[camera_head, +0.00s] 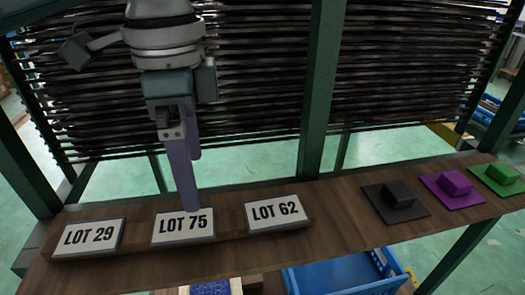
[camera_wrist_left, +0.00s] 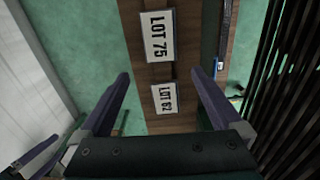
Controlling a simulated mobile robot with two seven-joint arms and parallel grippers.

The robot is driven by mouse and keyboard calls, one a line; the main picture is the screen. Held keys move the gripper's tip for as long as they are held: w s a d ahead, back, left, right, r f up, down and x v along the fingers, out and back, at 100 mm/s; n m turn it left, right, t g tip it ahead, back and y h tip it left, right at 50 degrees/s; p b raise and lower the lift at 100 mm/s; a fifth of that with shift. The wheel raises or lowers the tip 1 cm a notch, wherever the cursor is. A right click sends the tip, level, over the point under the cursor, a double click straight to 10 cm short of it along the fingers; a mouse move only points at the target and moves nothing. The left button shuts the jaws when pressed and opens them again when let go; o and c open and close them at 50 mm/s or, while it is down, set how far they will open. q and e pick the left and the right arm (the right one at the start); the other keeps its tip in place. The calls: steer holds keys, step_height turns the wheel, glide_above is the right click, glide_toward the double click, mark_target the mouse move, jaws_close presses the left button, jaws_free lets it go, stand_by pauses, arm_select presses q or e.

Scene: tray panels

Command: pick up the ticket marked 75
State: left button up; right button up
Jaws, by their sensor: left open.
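The ticket marked LOT 75 (camera_head: 183,227) is a white card with black print in a dark frame, in the middle of three on the wooden shelf. It also shows in the left wrist view (camera_wrist_left: 160,36), near the top. My left gripper (camera_head: 191,183) is open and empty, with purple fingers pointing down; in the head view the nearer fingertip overlaps the upper edge of this ticket. Contact cannot be told. In the left wrist view the open fingers (camera_wrist_left: 159,77) are spread wide, with the cards seen between and beyond them. My right gripper is not in view.
LOT 29 (camera_head: 91,237) stands to the left and LOT 62 (camera_head: 275,211) to the right. Black (camera_head: 397,196), purple (camera_head: 455,183) and green (camera_head: 502,174) blocks sit on square plates farther right. A blue crate (camera_head: 330,275) is below. Green posts (camera_head: 322,90) and dark slats stand behind.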

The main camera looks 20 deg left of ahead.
mark_target(202, 221)
arm_select(q)
step_height(202, 221, down, 8)
steer(key=shift+a+f+b, duration=0.1)
steer(key=shift+a+b, duration=0.05)
steer(key=shift+b, duration=0.55)
steer(key=shift+f, duration=0.2)
steer(key=shift+f, duration=0.25)
steer(key=c, duration=1.3)
steer(key=shift+o, duration=0.2)
